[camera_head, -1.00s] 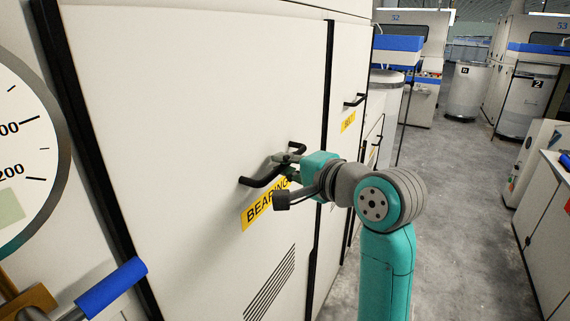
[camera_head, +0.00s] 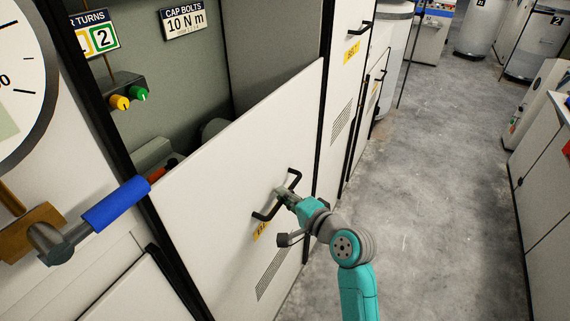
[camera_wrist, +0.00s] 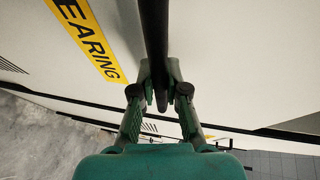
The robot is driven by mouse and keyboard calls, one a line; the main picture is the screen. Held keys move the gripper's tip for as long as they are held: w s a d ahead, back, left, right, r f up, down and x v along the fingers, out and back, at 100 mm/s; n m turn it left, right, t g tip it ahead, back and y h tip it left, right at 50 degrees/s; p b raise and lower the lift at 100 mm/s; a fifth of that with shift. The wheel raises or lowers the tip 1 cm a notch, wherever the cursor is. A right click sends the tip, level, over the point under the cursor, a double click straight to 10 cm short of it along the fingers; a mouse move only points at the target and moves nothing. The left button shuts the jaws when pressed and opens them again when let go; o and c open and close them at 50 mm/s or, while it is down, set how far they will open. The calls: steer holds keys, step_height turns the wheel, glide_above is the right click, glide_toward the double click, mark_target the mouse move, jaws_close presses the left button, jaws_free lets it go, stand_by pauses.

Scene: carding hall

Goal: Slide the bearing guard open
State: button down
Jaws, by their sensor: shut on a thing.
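The bearing guard (camera_head: 215,195) is a large white panel. It stands lowered in its frame, and the compartment (camera_head: 190,80) above its top edge is exposed. Its black bar handle (camera_head: 268,214) sits above a yellow label, which reads "EARING" in the wrist view (camera_wrist: 92,38). My gripper (camera_head: 280,193) is shut on the handle. In the wrist view the two fingers (camera_wrist: 160,90) close around the black bar from both sides. Part of the label is hidden behind my gripper in the head view.
Inside the compartment are a yellow knob (camera_head: 120,102), a green knob (camera_head: 139,93) and a "10 N m" sign (camera_head: 185,19). A blue-gripped tool (camera_head: 115,204) juts out at left. Grey floor (camera_head: 420,150) lies clear to the right, with a white cabinet (camera_head: 530,225) beyond.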

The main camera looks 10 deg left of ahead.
glide_toward(278, 257)
steer(key=x, duration=0.5)
steer(key=shift+a+r, duration=0.2)
steer(key=shift+a, duration=0.05)
steer(key=c, duration=1.2)
jaws_free()
steer(key=v, duration=1.2)
steer(key=shift+w, duration=0.1)
